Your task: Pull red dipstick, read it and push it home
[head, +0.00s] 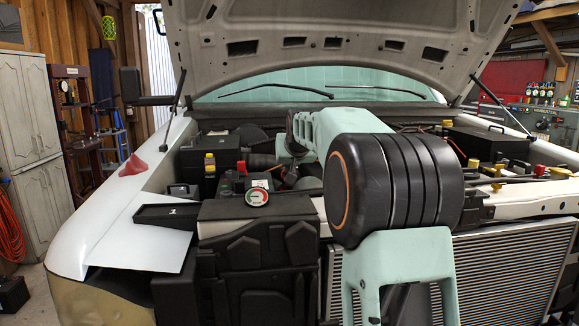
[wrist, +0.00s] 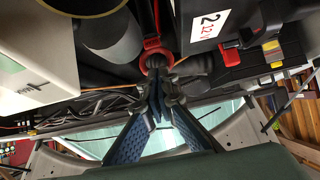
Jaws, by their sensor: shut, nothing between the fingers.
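A red ring-shaped handle, which looks like the dipstick's (wrist: 154,46), shows near the top middle of the wrist view, among dark engine parts. My gripper (wrist: 159,88) shows in the wrist view with its blue-padded fingers together and nothing held. Its tips are just below the red ring in the picture; I cannot tell if they touch it. The dipstick's shaft cannot be made out. In the head view my arm covers the middle of the engine bay, and I cannot make out the gripper or the dipstick clearly.
A black box labelled 2 12V (wrist: 232,18) with red and yellow parts sits right of the ring. A grey cylinder (wrist: 118,38) and a white box (wrist: 38,62) are left. The raised hood (head: 330,30) hangs above.

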